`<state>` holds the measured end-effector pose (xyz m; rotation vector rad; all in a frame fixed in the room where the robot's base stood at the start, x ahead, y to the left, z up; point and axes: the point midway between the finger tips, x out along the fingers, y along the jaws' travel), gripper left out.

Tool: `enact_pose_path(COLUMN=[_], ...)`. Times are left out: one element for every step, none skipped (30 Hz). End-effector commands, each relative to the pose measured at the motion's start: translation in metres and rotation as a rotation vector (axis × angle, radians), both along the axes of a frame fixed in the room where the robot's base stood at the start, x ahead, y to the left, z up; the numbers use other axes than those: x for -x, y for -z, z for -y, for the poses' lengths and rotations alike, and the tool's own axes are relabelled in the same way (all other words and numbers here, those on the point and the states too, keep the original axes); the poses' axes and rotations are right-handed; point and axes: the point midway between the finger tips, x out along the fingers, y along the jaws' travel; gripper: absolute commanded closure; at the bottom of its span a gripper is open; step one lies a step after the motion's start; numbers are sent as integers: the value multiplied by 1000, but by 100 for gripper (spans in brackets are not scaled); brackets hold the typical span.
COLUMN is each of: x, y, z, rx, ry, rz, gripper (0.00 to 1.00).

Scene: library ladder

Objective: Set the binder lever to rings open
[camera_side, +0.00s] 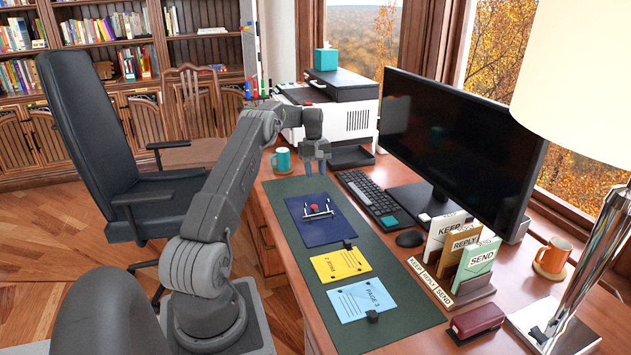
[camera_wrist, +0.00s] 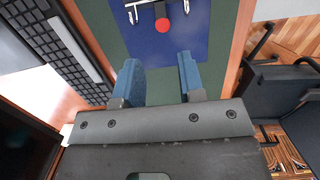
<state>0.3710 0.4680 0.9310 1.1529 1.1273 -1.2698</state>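A dark blue binder (camera_side: 325,231) lies open-faced on the green desk mat. It also shows in the wrist view (camera_wrist: 205,40). Its metal ring mechanism (camera_side: 322,215) carries a dark lever with a red knob (camera_side: 314,208). The red knob (camera_wrist: 162,25) is near the top of the wrist view, roughly in line with the gap between my fingers. My gripper (camera_side: 316,171) is above the mat, beyond the binder's far edge and apart from the lever. In the wrist view my gripper (camera_wrist: 160,70) has its blue fingers apart with nothing between them. Whether the rings are closed is too small to tell.
A yellow page (camera_side: 340,264) and a light blue page (camera_side: 362,299) lie nearer on the green mat (camera_side: 410,312). A keyboard (camera_side: 368,198) and mouse (camera_side: 409,239) are to the right. A teal mug (camera_side: 281,160) and printer (camera_side: 335,118) stand behind my gripper.

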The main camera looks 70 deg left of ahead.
Motion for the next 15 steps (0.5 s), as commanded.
enact_pose_path(x=[0, 0, 0, 0, 0, 0, 0, 0, 0, 0, 0, 0, 0, 0, -1], y=[-2, -2, -3, -3, -3, -3, -3, -2, -2, -2, -2, -3, -3, -2, -2], z=[0, 0, 0, 0, 0, 0, 0, 0, 0, 0, 0, 0, 0, 1, 1], rx=[0, 0, 1, 1, 1, 1, 1, 1, 1, 0, 0, -2, -5, -9, -16], ry=[0, -1, -1, -1, 0, 0, 0, 0, 0, 1, 5, 20, 39, 68, 120], rz=[0, 0, 0, 0, 0, 0, 0, 0, 0, 0, 0, 1, 3, 5, 9], gripper=[64, 64, 64, 64, 64, 64, 64, 64, 63, 60, 57, 53, 50, 48, 44])
